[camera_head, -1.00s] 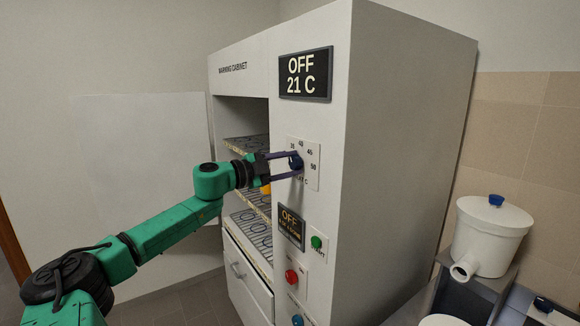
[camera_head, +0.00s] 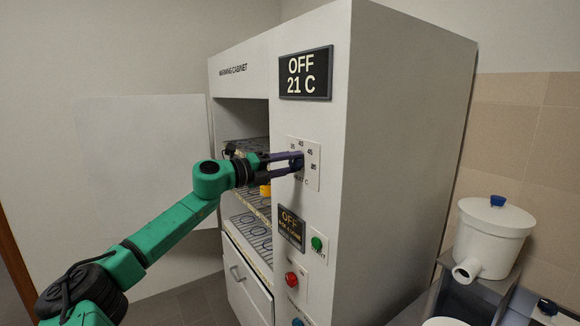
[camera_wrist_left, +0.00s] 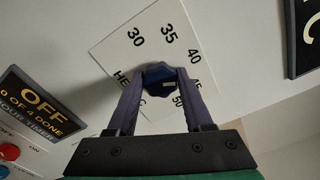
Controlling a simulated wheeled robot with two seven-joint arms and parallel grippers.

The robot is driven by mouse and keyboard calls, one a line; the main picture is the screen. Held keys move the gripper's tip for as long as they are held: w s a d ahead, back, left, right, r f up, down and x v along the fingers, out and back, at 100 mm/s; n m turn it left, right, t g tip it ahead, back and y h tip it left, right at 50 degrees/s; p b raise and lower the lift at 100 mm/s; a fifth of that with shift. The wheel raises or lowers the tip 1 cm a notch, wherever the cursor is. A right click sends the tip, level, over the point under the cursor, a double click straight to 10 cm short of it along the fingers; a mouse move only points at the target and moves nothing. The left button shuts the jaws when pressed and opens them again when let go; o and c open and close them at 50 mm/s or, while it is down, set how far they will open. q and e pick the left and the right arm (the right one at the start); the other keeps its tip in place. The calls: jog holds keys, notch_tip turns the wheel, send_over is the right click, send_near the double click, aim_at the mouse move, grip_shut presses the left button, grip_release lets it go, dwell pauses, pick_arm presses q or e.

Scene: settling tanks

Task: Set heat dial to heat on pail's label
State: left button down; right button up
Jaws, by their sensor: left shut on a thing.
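The heat dial (camera_head: 299,161) is a blue knob on a white plate (camera_head: 313,178) on the front of the warming cabinet. Numbers from 30 to 50 ring it. My left gripper (camera_head: 296,162) is shut on the knob. In the left wrist view the knob (camera_wrist_left: 159,77) sits between the purple fingertips. The display (camera_head: 305,73) above reads OFF, 21 C. I cannot make out the pail or its label for sure. My right gripper is not in view.
A second display (camera_head: 291,227) reads OFF, beside a green button (camera_head: 316,243) and above a red one (camera_head: 291,278). Open wire shelves (camera_head: 251,222) hold an orange thing, partly hidden. A white lidded vessel (camera_head: 489,240) with a spout stands at right.

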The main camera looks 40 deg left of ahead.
pick_arm(q)
jog(key=shift+d+f+m+b, duration=0.1)
jog(key=shift+m+b, duration=0.05)
jog(key=shift+m, duration=0.8)
jog(key=shift+d+f+m+b, duration=0.1)
jog(key=shift+m+b, duration=0.05)
jog(key=shift+m, duration=0.8)
jog(key=shift+c, duration=1.5)
grip_release()
jog(key=shift+a, duration=0.1)
jog(key=shift+r, duration=0.1)
